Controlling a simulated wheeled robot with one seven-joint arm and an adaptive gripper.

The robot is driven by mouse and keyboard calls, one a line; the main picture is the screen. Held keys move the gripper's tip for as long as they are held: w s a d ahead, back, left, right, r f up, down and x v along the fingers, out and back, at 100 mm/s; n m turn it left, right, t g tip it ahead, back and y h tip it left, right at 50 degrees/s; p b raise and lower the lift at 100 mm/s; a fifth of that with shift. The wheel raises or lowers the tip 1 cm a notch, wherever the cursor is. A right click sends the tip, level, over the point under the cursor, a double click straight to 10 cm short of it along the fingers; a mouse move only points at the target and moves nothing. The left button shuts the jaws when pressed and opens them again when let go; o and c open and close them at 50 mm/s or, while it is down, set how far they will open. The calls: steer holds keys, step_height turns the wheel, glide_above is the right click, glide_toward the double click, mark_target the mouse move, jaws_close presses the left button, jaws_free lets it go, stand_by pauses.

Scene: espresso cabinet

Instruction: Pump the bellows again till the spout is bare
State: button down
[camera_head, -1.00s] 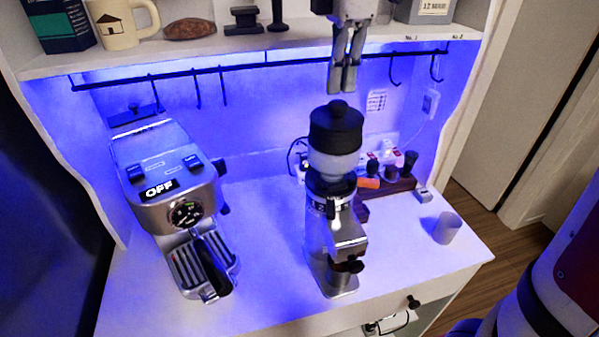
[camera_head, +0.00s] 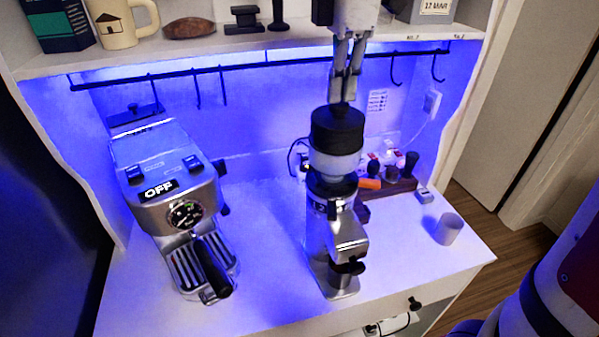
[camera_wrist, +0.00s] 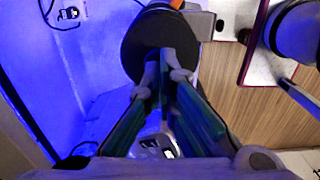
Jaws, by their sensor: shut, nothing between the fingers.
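The grinder (camera_head: 332,245) stands upright on the white counter, with the black bellows (camera_head: 337,133) on top of its pale hopper (camera_head: 334,165). The grinder's dark spout (camera_head: 347,267) sits at its lower front; whether grounds cling to it is too small to tell. My gripper (camera_head: 342,101) is shut and empty, pointing down with its fingertips at the top of the bellows and hiding its knob. In the wrist view the fingertips (camera_wrist: 164,55) overlap the dark bellows disc (camera_wrist: 150,40). I cannot tell whether they touch it.
An espresso machine (camera_head: 180,210) marked OFF stands at left, with a black-handled portafilter (camera_head: 212,270). A small pale cup (camera_head: 448,229) stands at right. A dark tool rack (camera_head: 390,185) is behind. A hook rail (camera_head: 230,66) runs under the shelf.

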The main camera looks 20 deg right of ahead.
steer(key=shift+f, duration=0.85)
stand_by(0.3)
steer(key=shift+r+p, duration=1.1)
steer(key=shift+r, duration=2.4)
steer(key=s+f+m+t+b, duration=0.1)
steer(key=s+f+m+t, duration=0.1)
steer(key=s+f+m, duration=0.3)
steer(key=s+f+m+t+b, duration=0.2)
steer(key=s+f+m, duration=0.4)
steer(key=s+m, duration=0.4)
steer(key=m+t, duration=0.1)
steer(key=m, duration=0.2)
steer(key=shift+s+f+t, duration=0.3)
steer(key=shift+s, duration=0.05)
